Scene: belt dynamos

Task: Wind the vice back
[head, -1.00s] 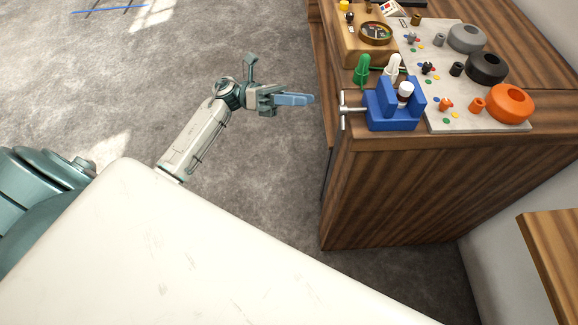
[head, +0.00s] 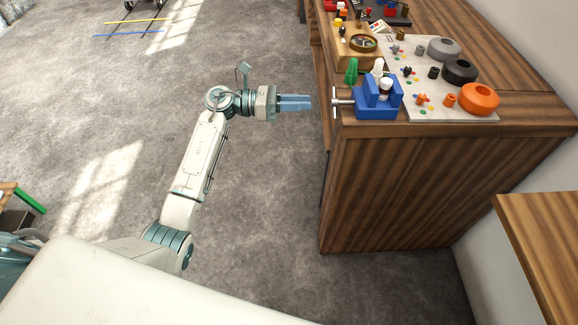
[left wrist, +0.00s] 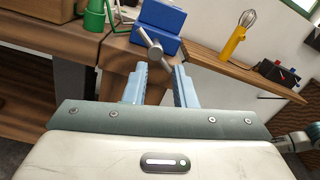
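The blue vice (head: 378,100) stands at the near left corner of the wooden bench. A small white part with a dark body (head: 385,88) sits at its jaws. The vice's grey T-handle (head: 335,102) sticks out past the bench's left edge. My left gripper (head: 307,103) points at the handle from the left, a short gap away. In the left wrist view, its blue fingers (left wrist: 161,70) are apart with nothing between them. The handle (left wrist: 150,46) and vice (left wrist: 158,22) lie just beyond the fingertips. My right gripper is not in view.
Behind the vice are a green part (head: 351,72) and a grey mat (head: 420,107) with orange (head: 479,98), black and grey rings. A wooden tray (head: 350,48) stands farther back. Another wooden surface (head: 545,235) is at lower right.

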